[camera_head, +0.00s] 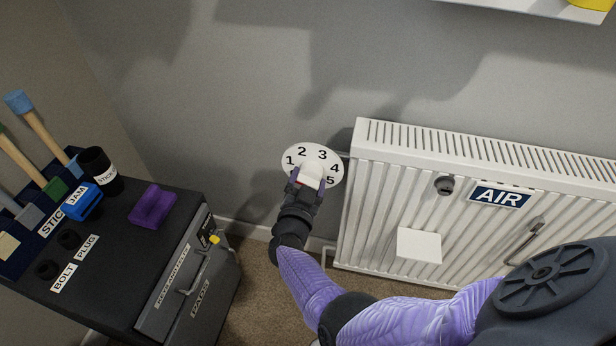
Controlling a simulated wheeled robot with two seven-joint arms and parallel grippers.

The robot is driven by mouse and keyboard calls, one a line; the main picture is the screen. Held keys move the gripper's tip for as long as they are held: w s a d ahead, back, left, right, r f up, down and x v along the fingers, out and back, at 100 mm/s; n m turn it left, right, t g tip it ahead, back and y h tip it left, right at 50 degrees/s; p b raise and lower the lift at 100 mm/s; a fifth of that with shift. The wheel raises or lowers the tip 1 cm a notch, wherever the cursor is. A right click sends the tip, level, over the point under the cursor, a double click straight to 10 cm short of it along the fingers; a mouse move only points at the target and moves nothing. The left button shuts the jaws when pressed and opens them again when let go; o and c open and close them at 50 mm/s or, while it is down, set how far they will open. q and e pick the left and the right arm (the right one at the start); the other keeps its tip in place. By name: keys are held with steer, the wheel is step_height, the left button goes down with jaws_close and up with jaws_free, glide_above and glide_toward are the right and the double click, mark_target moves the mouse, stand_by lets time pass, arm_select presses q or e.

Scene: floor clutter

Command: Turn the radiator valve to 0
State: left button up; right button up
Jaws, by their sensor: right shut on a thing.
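The radiator valve's white round dial (313,154) stands at the left end of the white radiator (390,200). The numbers 1 to 5 show around its face; no 0 is visible, and the lower part is covered by my gripper. My right gripper (308,178) is shut on the knob at the dial's middle, its arm reaching up from the lower right. Which number the knob points to cannot be told. My left gripper is not in view.
A dark cabinet (110,250) at the left carries tools, a blue block (84,202), a purple block (152,206) and a black cup (98,168). Carpet shows between cabinet and radiator.

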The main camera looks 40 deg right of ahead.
steer(key=n+p, duration=0.1)
steer(key=n, duration=1)
steer(key=shift+s+d, duration=0.1)
steer(key=shift+n, duration=0.3)
stand_by(0.3)
steer(key=o, duration=1.1)
steer(key=p+v, duration=0.3)
steer(key=v, duration=0.7)
